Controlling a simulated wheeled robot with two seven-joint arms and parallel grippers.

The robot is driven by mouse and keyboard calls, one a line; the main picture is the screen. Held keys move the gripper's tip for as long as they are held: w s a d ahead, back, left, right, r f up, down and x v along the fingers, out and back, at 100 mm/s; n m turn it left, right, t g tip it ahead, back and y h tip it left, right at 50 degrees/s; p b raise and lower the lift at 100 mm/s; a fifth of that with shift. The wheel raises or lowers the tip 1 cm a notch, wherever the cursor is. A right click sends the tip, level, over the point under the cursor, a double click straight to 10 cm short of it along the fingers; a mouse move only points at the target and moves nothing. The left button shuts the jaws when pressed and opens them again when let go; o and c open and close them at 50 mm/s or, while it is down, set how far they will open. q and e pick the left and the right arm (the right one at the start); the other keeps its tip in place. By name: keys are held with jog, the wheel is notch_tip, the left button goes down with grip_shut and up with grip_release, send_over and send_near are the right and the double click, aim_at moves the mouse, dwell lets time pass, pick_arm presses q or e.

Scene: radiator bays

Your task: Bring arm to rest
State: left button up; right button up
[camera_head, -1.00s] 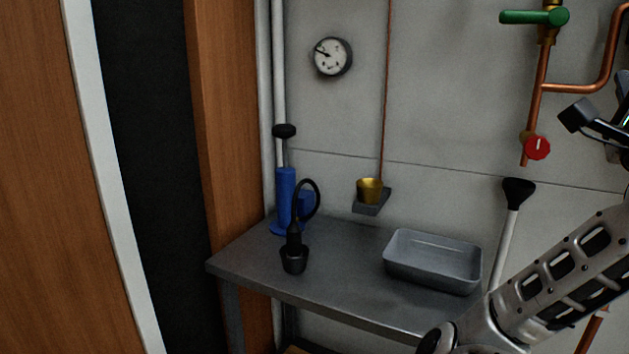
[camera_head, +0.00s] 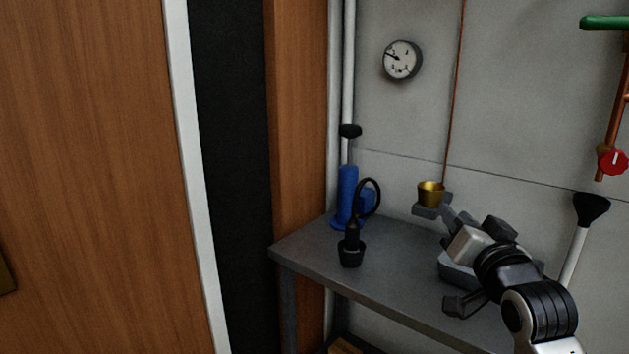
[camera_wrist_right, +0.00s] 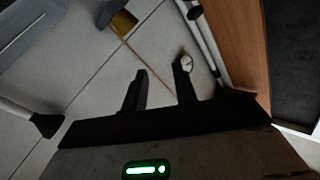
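My right gripper (camera_head: 449,258) is in front of the tray above the right part of the bench, its arm coming in from the lower right. In the right wrist view its two dark fingers (camera_wrist_right: 160,90) stand apart with nothing between them. My left gripper is in neither current view.
A metal bench (camera_head: 310,245) holds a blue pump (camera_head: 347,195), a black cup-shaped tool (camera_head: 351,250) and a grey tray (camera_head: 456,272), mostly hidden by my gripper. A brass cup (camera_head: 430,194), gauge (camera_head: 402,60), plunger (camera_head: 591,208) and red-knobbed pipe (camera_head: 613,162) are along the wall.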

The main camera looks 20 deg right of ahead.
jog(key=a+f+n+g+y, duration=0.1)
jog(key=a+f+n+y, duration=0.1)
jog(key=a+f, duration=0.3)
jog(key=a+f+n+g+y, duration=0.1)
jog(key=a+f+n, duration=0.1)
jog(key=f, duration=0.5)
jog(key=s+a+f+n+g+y, duration=0.5)
jog(key=s+a+f, duration=1.1)
jog(key=a+f, duration=0.2)
notch_tip(320, 180, down, 2)
jog(key=shift+f+n+p, duration=0.1)
jog(key=shift+n+p, duration=0.3)
jog(key=shift+p, duration=0.05)
